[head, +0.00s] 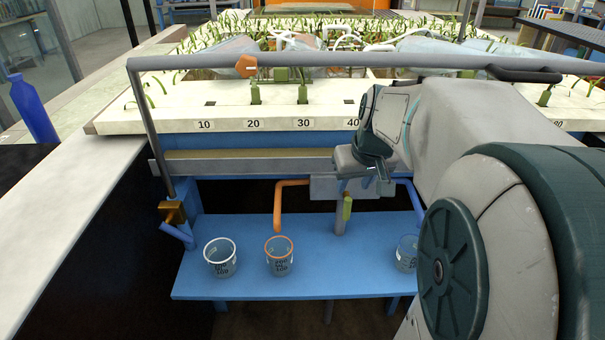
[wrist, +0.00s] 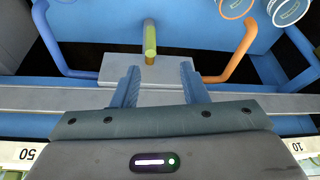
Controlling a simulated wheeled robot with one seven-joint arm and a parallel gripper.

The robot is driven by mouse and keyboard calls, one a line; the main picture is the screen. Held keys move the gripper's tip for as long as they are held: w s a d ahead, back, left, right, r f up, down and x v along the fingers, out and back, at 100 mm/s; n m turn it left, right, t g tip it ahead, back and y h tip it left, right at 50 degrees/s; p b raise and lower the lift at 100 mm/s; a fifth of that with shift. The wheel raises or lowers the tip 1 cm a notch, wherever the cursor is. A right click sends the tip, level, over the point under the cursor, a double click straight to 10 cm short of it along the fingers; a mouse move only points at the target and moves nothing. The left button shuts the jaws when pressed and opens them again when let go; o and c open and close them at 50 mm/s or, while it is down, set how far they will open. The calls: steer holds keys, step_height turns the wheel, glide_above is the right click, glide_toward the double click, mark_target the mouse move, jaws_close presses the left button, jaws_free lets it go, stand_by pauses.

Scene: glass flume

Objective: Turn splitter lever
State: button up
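The splitter box (head: 325,187) is a grey block under the flume's front rail, with an orange pipe (head: 279,205) on its left and a blue pipe (head: 413,195) on its right. A short lever (head: 347,207) with a green grip stands out at the box's front. In the wrist view the lever (wrist: 150,40) points up the picture from the grey box (wrist: 115,70), slightly left of centre between my fingers. My gripper (wrist: 160,75) is open and empty, its two blue fingers apart. In the head view my gripper (head: 374,178) is just above and right of the lever, seemingly not touching it.
On the blue shelf (head: 310,262) stand a white-rimmed cup (head: 220,262), an orange-rimmed cup (head: 280,260) and another cup (head: 405,255), partly hidden by my arm. A metal rail (head: 220,62) crosses above the flume. A blue bottle (head: 33,110) stands at the left.

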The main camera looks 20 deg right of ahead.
mark_target(348, 205)
steer(key=b+x, duration=0.1)
steer(key=x, duration=0.4)
steer(key=d+b+x, duration=0.1)
steer(key=x, duration=0.4)
steer(key=b+x, duration=0.1)
steer(key=x, duration=0.4)
steer(key=shift+w+d+r, duration=0.15)
steer(key=shift+w+d, duration=0.2)
jaws_close()
